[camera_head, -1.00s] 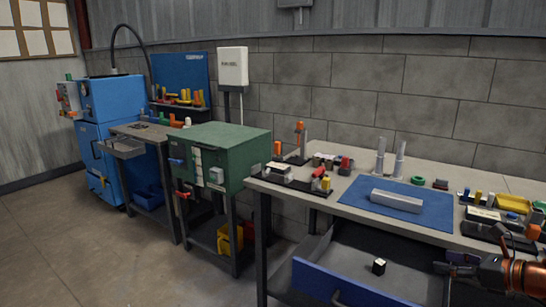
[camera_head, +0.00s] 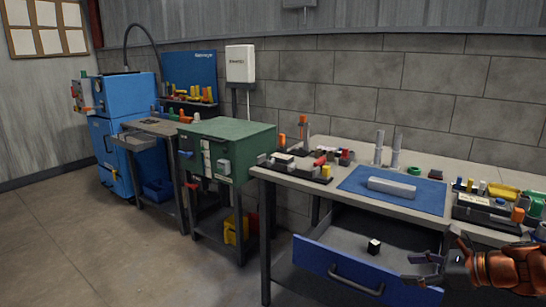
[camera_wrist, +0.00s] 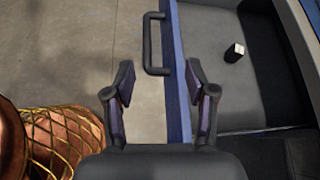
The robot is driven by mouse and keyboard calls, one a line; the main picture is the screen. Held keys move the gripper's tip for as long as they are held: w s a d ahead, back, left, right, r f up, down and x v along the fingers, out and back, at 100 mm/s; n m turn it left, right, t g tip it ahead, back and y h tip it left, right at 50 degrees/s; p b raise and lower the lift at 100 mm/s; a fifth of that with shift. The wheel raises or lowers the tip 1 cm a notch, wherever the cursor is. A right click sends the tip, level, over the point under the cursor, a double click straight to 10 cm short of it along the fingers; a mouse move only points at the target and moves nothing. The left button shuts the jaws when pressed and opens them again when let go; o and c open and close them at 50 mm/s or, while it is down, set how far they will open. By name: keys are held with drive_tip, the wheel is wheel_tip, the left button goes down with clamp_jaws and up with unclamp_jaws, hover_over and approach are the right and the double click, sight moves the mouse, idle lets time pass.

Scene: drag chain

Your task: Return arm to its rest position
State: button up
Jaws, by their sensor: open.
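My gripper (camera_head: 424,270) is at the lower right of the head view, beside the open blue drawer (camera_head: 318,268). In the wrist view, my gripper (camera_wrist: 160,100) shows two spread fingers above the drawer's front edge and black handle (camera_wrist: 154,44). A small black block with a white top (camera_head: 374,246) lies inside the drawer, apart from my gripper. The block also shows in the wrist view (camera_wrist: 234,52).
The workbench (camera_head: 333,155) above the drawer carries a blue mat (camera_head: 350,185) with a grey bar (camera_head: 392,188), two upright grey posts and several small parts. A green cabinet (camera_head: 232,138) and a blue machine (camera_head: 128,98) stand to the left. The floor at left is clear.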

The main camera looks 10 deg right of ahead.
drive_tip(key=s+a+f+n+g+b, duration=0.1)
drive_tip(key=s+a+f+n+g, duration=0.25)
drive_tip(key=a, duration=0.35)
drive_tip(key=s+a+f+n+g+h+b, duration=0.1)
drive_tip(key=s+a+f+n+g+b, duration=0.1)
drive_tip(key=a+n, duration=0.35)
drive_tip(key=s+a+f+n+g+b, duration=0.1)
drive_tip(key=s+a+f+n+g, duration=0.2)
drive_tip(key=a, duration=0.4)
drive_tip(key=s+f+n+g+h+b, duration=0.2)
drive_tip(key=s+f+n+h, duration=0.1)
drive_tip(key=s+n, duration=0.45)
drive_tip(key=s+f+n+g+h+b, duration=0.1)
drive_tip(key=s+f+n+h+b, duration=0.1)
drive_tip(key=s+f+n+h, duration=0.5)
drive_tip(key=s+r+y+p, duration=0.1)
drive_tip(key=s+r+p, duration=0.1)
drive_tip(key=r+p, duration=0.8)
drive_tip(key=s+r+m+y+p, duration=0.1)
drive_tip(key=r+y+p, duration=0.1)
drive_tip(key=r+p, duration=0.9)
wheel_tip(320, 180, up, 5)
drive_tip(key=shift+s+a+r+t, duration=0.2)
drive_tip(key=shift+s+a+t, duration=0.05)
drive_tip(key=shift+s+t, duration=0.1)
drive_tip(key=shift+c, duration=0.2)
